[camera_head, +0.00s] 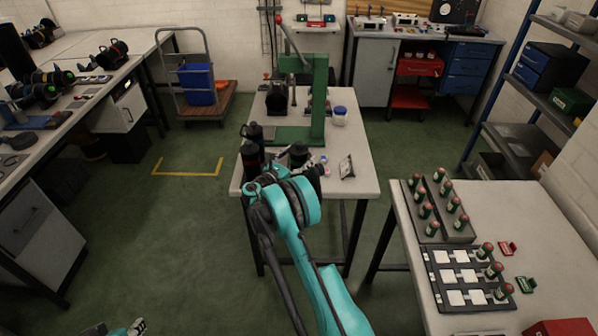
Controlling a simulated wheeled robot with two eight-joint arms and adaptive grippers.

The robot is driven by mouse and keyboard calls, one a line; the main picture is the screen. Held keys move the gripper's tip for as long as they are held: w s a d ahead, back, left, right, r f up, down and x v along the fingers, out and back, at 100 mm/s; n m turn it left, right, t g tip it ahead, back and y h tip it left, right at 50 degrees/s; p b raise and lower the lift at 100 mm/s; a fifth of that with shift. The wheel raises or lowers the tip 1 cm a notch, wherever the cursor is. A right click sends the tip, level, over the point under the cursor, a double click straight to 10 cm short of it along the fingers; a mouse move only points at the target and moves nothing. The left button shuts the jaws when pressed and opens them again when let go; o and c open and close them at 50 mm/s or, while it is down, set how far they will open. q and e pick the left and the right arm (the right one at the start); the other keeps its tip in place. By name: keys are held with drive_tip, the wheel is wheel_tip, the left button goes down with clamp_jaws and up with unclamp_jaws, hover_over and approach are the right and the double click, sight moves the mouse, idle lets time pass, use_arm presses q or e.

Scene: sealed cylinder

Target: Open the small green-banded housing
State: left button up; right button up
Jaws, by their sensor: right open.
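Several small green-banded cylinders with red tops stand upright on the right table, some in a dark grey rack (432,212) and some along the right side of a black tray (462,294). One nearby housing (485,250) is at the tray's upper right corner. I cannot tell which one the task means. My right gripper (286,164) is open over the near end of the middle table, among dark objects, well left of these cylinders. My teal arm partly hides it. A teal and pale piece of my left arm (130,328) shows at the bottom edge; its jaws are unclear.
The middle table (360,182) carries a green press frame (319,97), dark bottles (250,152), a blue-lidded jar (339,115) and a small tilted panel (346,167). A red clip (507,248) and a green clip (526,284) lie right of the black tray. Floor separates the tables.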

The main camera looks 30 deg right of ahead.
drive_tip(key=shift+r, duration=0.1)
clamp_jaws()
